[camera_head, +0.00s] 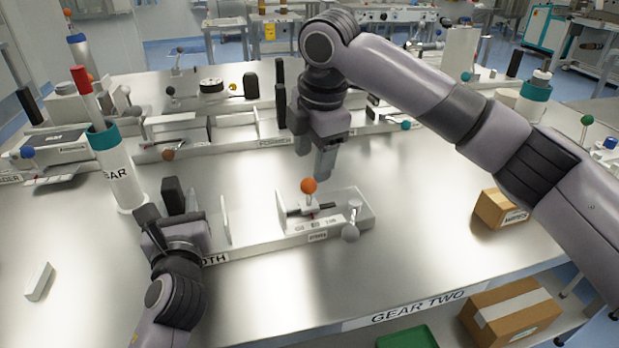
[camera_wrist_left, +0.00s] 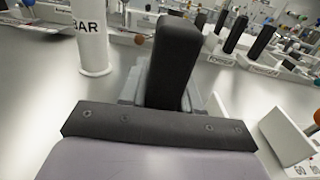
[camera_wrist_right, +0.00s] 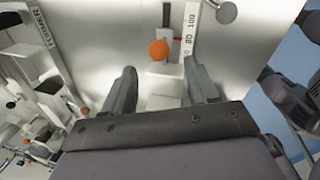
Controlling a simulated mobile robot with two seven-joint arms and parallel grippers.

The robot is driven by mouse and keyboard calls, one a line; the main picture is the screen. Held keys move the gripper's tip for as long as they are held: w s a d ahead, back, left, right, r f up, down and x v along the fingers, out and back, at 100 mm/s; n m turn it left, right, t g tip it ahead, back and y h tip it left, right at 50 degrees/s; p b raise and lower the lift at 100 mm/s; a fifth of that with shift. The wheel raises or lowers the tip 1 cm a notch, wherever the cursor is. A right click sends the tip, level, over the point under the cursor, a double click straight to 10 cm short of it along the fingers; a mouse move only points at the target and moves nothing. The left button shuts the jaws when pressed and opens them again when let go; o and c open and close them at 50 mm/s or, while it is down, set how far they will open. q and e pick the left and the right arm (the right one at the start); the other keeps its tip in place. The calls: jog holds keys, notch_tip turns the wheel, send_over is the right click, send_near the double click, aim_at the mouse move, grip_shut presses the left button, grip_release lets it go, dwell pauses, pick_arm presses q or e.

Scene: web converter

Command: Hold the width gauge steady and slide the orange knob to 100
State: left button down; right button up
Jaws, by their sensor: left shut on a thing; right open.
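The width gauge (camera_head: 270,240) is a long pale block on the steel table, with an upright plate at its left part and a scale at its right part. Its orange knob (camera_head: 309,186) stands on a slider over that scale. The knob also shows in the right wrist view (camera_wrist_right: 159,50), beside printed numbers ending in 100. My left gripper (camera_head: 178,205) is shut on the gauge's left end; its fingers partly hide that end. My right gripper (camera_head: 316,160) is open and empty above and just behind the knob, its fingers (camera_wrist_right: 160,90) apart and pointing down.
A white cylinder marked BAR (camera_head: 118,170) stands left of my left gripper. A small white block (camera_head: 38,281) lies at the left. A cardboard box (camera_head: 498,208) is at the right. Other fixtures line the table's back. The table between gauge and box is clear.

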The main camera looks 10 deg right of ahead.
aim_at(311, 181)
jog(key=x, duration=0.6)
jog(key=shift+f, duration=0.1)
grip_shut()
jog(key=shift+d, duration=0.1)
